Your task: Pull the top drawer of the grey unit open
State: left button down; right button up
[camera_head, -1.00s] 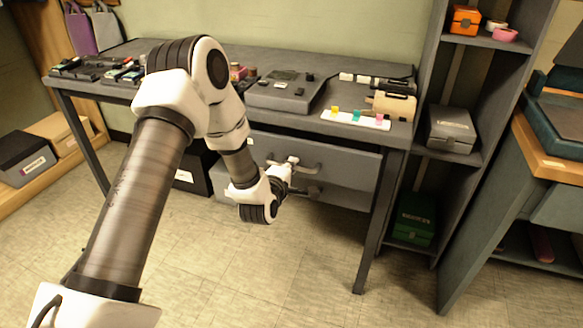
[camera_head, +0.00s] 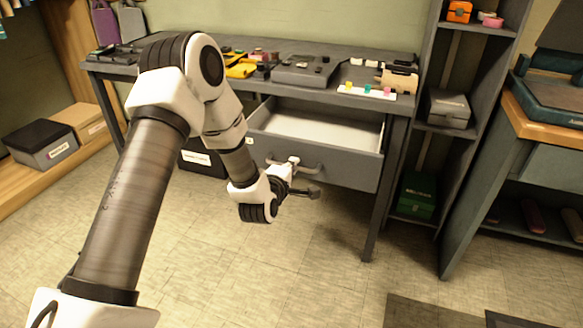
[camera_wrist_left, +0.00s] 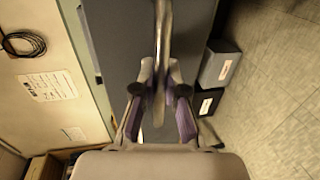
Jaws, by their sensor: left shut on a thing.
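The top drawer (camera_head: 345,165) of the grey unit stands pulled out from under the desk top in the head view, and its pale, empty-looking inside (camera_head: 320,128) shows. Its bar handle (camera_head: 308,168) is on the drawer front. My left gripper (camera_head: 296,172) is at this handle, its fingers partly hidden by the wrist. In the left wrist view, the handle (camera_wrist_left: 162,40) runs between the two fingers of my left gripper (camera_wrist_left: 159,92), which is shut on it. The grey drawer front (camera_wrist_left: 120,40) lies behind. My right gripper is not in view.
The desk top (camera_head: 215,71) carries a grey device (camera_head: 305,68), a white tray (camera_head: 366,92) with coloured pieces and other small items. A shelf unit (camera_head: 445,131) stands close on the right. The floor (camera_head: 300,270) before the drawer is clear.

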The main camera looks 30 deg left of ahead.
pick_arm(q)
jog(key=c, duration=1.2)
grip_release()
jog(key=v, duration=1.2)
jog(key=shift+a+f, duration=0.1)
